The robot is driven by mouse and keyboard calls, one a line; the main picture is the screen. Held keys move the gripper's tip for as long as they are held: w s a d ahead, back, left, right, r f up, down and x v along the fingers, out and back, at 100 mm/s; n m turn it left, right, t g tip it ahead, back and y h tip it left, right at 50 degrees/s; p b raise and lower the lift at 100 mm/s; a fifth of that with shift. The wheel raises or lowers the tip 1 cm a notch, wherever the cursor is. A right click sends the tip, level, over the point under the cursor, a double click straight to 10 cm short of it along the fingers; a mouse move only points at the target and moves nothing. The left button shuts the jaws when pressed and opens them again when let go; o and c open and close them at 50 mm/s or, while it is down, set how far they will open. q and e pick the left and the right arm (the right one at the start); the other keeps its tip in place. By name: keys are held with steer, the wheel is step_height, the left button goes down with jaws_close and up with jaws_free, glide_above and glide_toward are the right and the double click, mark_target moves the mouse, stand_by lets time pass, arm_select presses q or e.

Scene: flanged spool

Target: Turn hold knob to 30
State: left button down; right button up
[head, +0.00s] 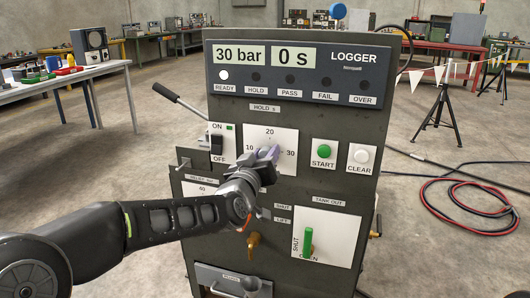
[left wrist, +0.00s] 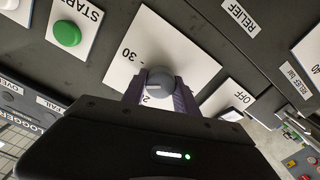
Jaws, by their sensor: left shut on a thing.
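The hold knob (left wrist: 160,78) is a grey round knob on a white dial plate (head: 283,138) marked 10, 20 and 30, under the label HOLD s. My left gripper (head: 267,156) reaches it from the lower left in the head view and covers most of it. In the left wrist view the two fingers of the left gripper (left wrist: 160,95) stand on either side of the knob, shut on it. I cannot tell which number the knob points to. My right gripper is not in view.
The logger display (head: 238,55) reads 30 bar and 0 s, with the READY lamp lit. A green START button (head: 324,151) and white CLEAR button (head: 362,156) are right of the dial. An ON/OFF switch (head: 216,144) is left. A green-handled valve (head: 308,241) is below.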

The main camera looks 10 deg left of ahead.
arm_select(q)
steer(key=m+p, duration=0.1)
steer(key=m, duration=0.3)
steer(key=shift+d+m, duration=0.1)
steer(key=shift+m, duration=0.2)
steer(key=shift+m+p, duration=0.6)
steer(key=shift+m, duration=0.8)
steer(key=c, duration=0.9)
jaws_free()
steer(key=shift+c, duration=0.2)
steer(key=s, duration=0.7)
steer(key=shift+s+a, duration=0.2)
steer(key=shift+s, duration=0.2)
